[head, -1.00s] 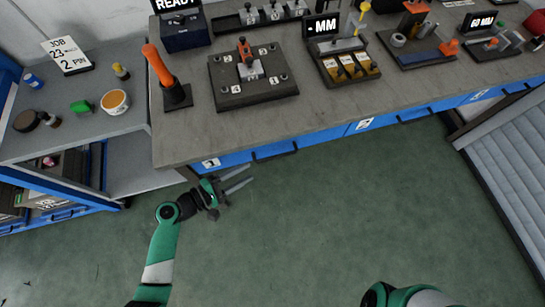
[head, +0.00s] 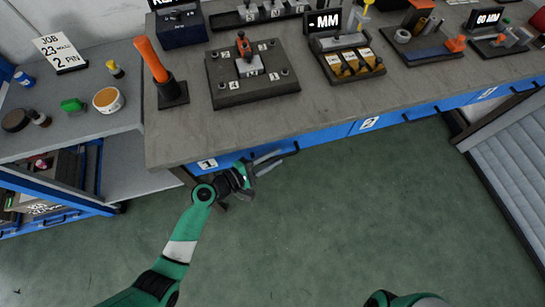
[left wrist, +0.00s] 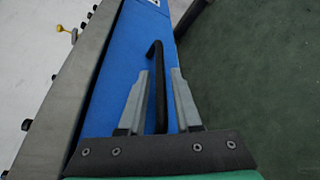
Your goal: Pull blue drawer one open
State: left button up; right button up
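Blue drawer one (head: 229,158), marked with a white "1" label (head: 208,164), sits under the front edge of the workbench and looks shut. Its blue front (left wrist: 122,62) and black bar handle (left wrist: 156,85) show in the left wrist view. My left gripper (head: 275,158) is at the drawer front by the handle, which it partly hides in the head view. In the left wrist view its two fingers (left wrist: 161,72) are apart, one on each side of the handle, with visible gaps. My right gripper is out of view.
The workbench top (head: 195,135) above carries a fixture plate (head: 262,97) and an orange-handled tool (head: 153,62). A grey side shelf (head: 75,133) stands at the left, a ribbed grey panel (head: 510,170) at the right. The green floor before the drawers is clear.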

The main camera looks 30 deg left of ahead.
pick_arm(q)
grip_shut()
dwell(1.2)
